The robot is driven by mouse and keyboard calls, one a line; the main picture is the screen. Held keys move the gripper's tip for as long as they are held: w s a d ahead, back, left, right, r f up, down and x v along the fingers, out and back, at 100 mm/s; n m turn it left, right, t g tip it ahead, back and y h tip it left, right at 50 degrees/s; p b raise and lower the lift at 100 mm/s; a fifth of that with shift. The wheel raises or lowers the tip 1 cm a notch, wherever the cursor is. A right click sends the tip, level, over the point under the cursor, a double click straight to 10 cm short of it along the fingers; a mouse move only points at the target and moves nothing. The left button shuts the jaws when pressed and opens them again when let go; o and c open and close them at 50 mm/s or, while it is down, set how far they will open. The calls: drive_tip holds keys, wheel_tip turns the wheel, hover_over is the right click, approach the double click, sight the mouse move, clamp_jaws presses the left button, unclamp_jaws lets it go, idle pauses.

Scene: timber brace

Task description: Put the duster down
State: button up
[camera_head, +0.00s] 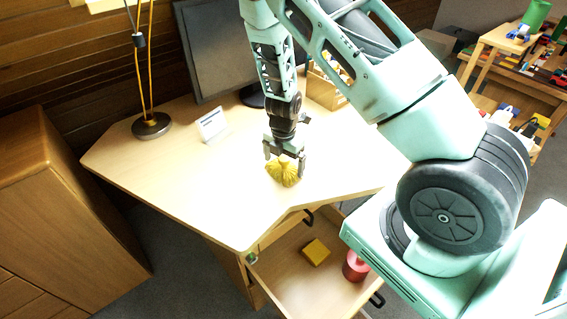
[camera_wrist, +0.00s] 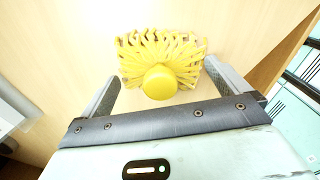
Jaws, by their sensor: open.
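The yellow duster (camera_head: 283,171) is on the light wooden desk (camera_head: 225,185), near its front edge. In the wrist view the duster (camera_wrist: 160,60) shows a round knob toward me and fringed strands spread out beyond it. My gripper (camera_head: 285,160) points down at the duster in the head view. In the wrist view my gripper (camera_wrist: 162,85) is open, with one finger on each side of the duster and gaps visible between the fingers and the knob. The underside of the duster is hidden.
A monitor (camera_head: 225,50), a small white card (camera_head: 212,124) and a lamp base (camera_head: 151,126) stand farther back on the desk. Below the front edge an open drawer (camera_head: 290,270) holds a yellow block (camera_head: 316,252) and a red cylinder (camera_head: 355,266). The desk's left part is clear.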

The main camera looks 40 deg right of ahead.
sight(283, 158)
wheel_tip(283, 158, up, 11)
drive_tip(key=shift+f+p, duration=0.2)
drive_tip(key=shift+p, duration=0.75)
drive_tip(key=shift+a+r, duration=0.1)
drive_tip(key=shift+r, duration=0.15)
drive_tip(key=w+a+r+m+t+y, duration=0.1)
drive_tip(key=w+a+r+m+t, duration=0.4)
drive_tip(key=a, duration=0.4)
drive_tip(key=s+a+r+m, duration=0.3)
drive_tip(key=s+a+r, duration=0.2)
drive_tip(key=a+r, duration=0.2)
drive_tip(key=s+a+r+m+g, duration=0.2)
drive_tip(key=s+a+r, duration=0.1)
drive_tip(key=s, duration=0.9)
drive_tip(key=s+a+r+m+g, duration=0.3)
drive_tip(key=s+a, duration=0.2)
drive_tip(key=s, duration=0.7)
drive_tip(key=shift+s+m, duration=0.25)
drive_tip(key=shift+m, duration=0.05)
drive_tip(key=shift+a, duration=0.1)
